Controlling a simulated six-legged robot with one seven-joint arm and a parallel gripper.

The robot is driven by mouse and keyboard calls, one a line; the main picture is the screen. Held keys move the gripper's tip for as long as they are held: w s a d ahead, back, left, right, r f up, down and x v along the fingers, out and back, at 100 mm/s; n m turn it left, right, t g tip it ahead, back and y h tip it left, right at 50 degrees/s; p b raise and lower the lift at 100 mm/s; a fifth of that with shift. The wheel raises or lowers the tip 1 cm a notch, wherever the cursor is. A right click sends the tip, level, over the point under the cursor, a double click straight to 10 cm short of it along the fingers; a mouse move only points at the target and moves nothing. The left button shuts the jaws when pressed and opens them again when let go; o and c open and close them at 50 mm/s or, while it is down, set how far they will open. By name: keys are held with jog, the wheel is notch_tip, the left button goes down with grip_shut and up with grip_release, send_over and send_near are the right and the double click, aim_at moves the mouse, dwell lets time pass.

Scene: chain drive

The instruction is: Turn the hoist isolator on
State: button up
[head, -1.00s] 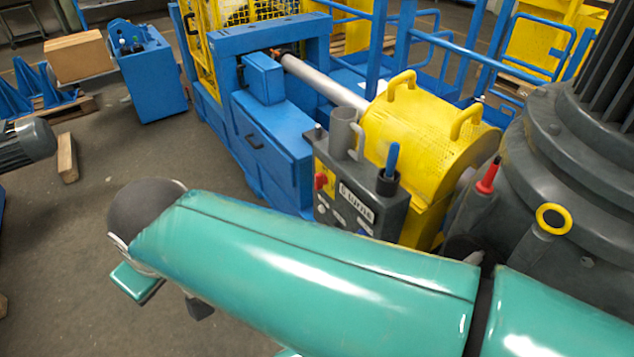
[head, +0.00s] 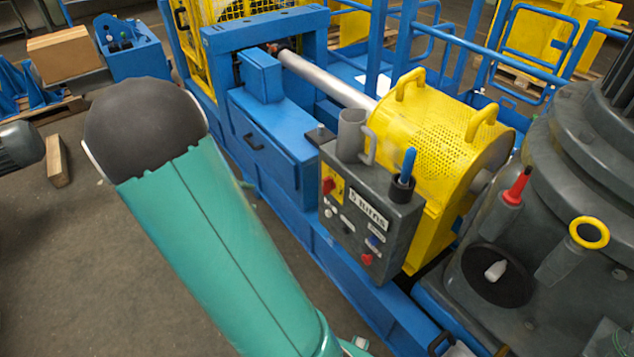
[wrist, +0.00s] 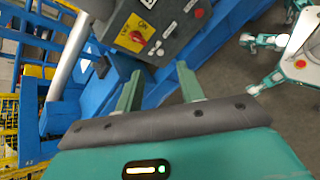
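The hoist isolator is a red rotary knob on a yellow plate (head: 330,187), at the left side of the front of a grey control box (head: 352,235). In the wrist view the red isolator knob (wrist: 137,36) shows beyond my fingers, its plate tilted in the picture. I cannot read its setting with certainty. My gripper (wrist: 158,88) is open and empty, its two green fingers apart. The fingers point toward the box and stand clear of the knob. In the head view my gripper is hidden behind my green arm.
A grey mug (head: 352,135) and a black cup with a blue-handled tool (head: 404,175) stand on the control box. A yellow mesh guard (head: 430,130) lies behind it. A big grey motor housing (head: 540,220) stands at right. Blue machine framing (head: 270,130) is at left, with open floor before it.

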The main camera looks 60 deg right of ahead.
jog(key=d+f+n+g+h, duration=0.2)
jog(key=d+f+n+h, duration=0.1)
jog(key=d+f, duration=0.45)
jog(key=n+h, duration=0.4)
jog(key=n, duration=0.1)
send_near(323, 184)
jog(key=x, duration=0.9)
jog(key=shift+s+d, duration=0.1)
jog(key=shift+d, duration=0.15)
grip_shut()
